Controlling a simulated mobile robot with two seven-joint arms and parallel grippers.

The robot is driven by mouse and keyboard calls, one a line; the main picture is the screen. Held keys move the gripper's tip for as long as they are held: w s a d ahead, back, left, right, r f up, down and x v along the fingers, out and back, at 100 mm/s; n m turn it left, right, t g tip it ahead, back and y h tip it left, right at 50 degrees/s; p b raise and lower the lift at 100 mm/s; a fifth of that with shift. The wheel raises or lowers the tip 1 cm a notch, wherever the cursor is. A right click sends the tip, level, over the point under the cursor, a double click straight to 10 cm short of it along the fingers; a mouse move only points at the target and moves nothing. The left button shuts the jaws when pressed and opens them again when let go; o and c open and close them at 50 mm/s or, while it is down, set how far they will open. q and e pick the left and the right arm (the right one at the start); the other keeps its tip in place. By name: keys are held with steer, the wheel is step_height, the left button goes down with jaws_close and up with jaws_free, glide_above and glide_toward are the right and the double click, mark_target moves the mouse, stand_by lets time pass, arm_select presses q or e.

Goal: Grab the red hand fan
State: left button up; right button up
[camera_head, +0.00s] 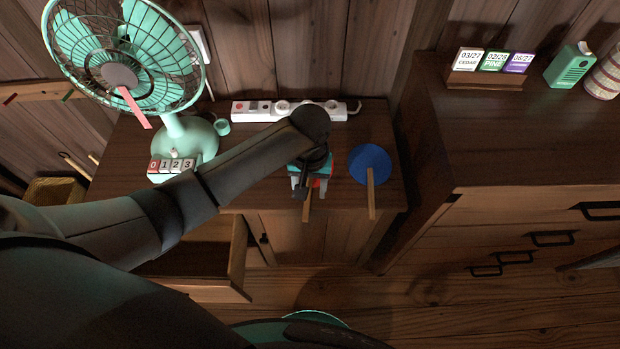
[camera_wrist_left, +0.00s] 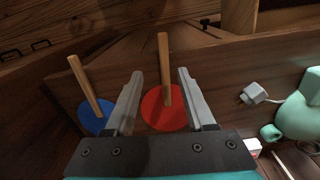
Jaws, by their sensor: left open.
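The red hand fan (camera_wrist_left: 165,110) lies on the cabinet top in the left wrist view, its wooden handle pointing away between my open fingers. My left gripper (camera_wrist_left: 160,82) is open above it, with a finger on each side of the handle. In the head view my left gripper (camera_head: 309,188) hides most of the red fan; a bit of red and its handle (camera_head: 307,208) show. I cannot tell whether the fingers touch it. My right gripper is not in view.
A blue hand fan (camera_head: 369,163) lies just right of my gripper. A power strip (camera_head: 290,110) lies behind. A green electric fan (camera_head: 188,140) with number buttons stands at the left. An open drawer (camera_head: 237,262) juts out below. A taller cabinet (camera_head: 520,130) stands at the right.

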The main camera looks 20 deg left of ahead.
mark_target(307, 204)
arm_select(q)
steer(key=shift+f, duration=0.55)
steer(key=f, duration=0.1)
steer(key=f+b, duration=0.1)
steer(key=f, duration=0.1)
steer(key=f+b, duration=0.1)
steer(key=f, duration=0.1)
steer(key=shift+a, duration=0.35)
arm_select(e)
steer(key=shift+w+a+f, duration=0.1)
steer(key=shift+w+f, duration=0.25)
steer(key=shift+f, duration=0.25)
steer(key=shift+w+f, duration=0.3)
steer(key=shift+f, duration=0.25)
arm_select(q)
steer(key=shift+c, duration=0.2)
jaws_close()
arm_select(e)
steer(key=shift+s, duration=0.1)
